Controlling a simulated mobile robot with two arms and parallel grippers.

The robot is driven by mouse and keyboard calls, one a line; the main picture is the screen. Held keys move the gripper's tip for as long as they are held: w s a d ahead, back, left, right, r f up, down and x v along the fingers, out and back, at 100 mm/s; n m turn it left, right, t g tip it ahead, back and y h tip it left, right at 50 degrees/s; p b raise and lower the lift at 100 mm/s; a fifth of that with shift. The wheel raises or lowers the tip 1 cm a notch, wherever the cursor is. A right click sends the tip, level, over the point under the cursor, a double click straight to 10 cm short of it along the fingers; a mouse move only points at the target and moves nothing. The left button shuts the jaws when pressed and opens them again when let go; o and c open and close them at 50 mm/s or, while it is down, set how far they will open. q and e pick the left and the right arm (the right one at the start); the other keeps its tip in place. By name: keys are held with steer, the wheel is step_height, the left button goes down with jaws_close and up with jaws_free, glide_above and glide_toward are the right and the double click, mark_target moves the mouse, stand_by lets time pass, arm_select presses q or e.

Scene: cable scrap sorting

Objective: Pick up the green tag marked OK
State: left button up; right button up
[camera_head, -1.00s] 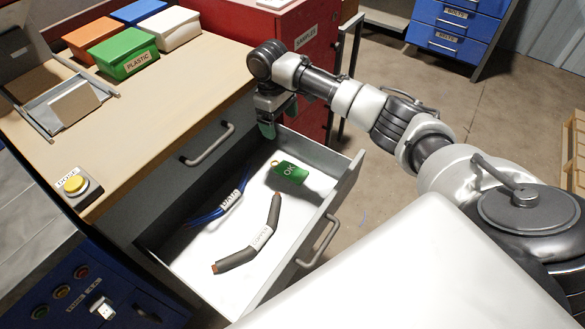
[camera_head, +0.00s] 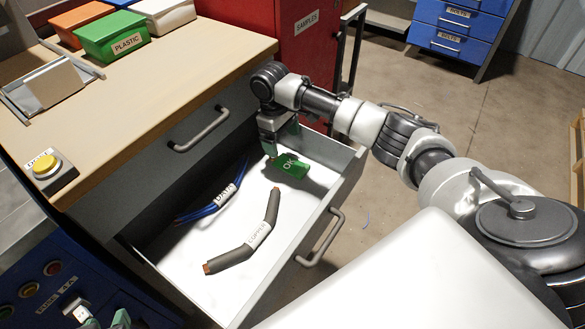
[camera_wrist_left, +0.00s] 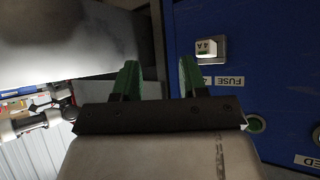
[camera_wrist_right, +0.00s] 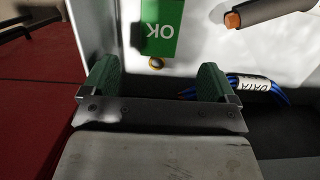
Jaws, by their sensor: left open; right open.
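The green tag marked OK (camera_head: 291,166) lies in the open drawer (camera_head: 325,211), near its far right corner. In the right wrist view the tag (camera_wrist_right: 163,25) shows with its brass eyelet (camera_wrist_right: 156,63) toward me. My right gripper (camera_head: 272,152) is open and empty at the eyelet end of the tag; in the right wrist view its fingers (camera_wrist_right: 160,82) stand apart with the tag beyond them. My left gripper (camera_wrist_left: 157,78) is open and empty beside the blue fuse panel (camera_wrist_left: 240,75); its fingertips show at the bottom left of the head view (camera_head: 106,320).
In the drawer lie a blue cable labelled DATA (camera_head: 222,195) and a grey cable labelled COPPER (camera_head: 240,250). Drawer walls enclose the tag. A yellow button box (camera_head: 47,168) and a green PLASTIC bin (camera_head: 115,38) are on the worktop. A red SAMPLES cabinet (camera_head: 275,40) stands behind.

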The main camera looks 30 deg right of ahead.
mark_target(287, 163)
steer(key=shift+s+f+b, duration=0.2)
steer(key=shift+f+b, duration=0.15)
steer(key=shift+f, duration=0.95)
steer(key=f, duration=0.1)
steer(key=f+b, duration=0.2)
steer(key=f, duration=0.1)
steer(key=shift+s+d, duration=0.25)
steer(key=shift+s, duration=0.05)
steer(key=shift+f, duration=0.35)
arm_select(q)
steer(key=w+d+r+t+h, duration=0.2)
steer(key=w+r+t, duration=0.2)
steer(key=r+t, duration=0.4)
steer(key=shift+d+r+t+h, duration=0.3)
steer(key=shift+d+r+h, duration=0.1)
steer(key=shift+r, duration=0.15)
arm_select(e)
steer(key=c, duration=1)
arm_select(q)
steer(key=shift+w, duration=0.1)
arm_select(e)
steer(key=shift+r, duration=0.1)
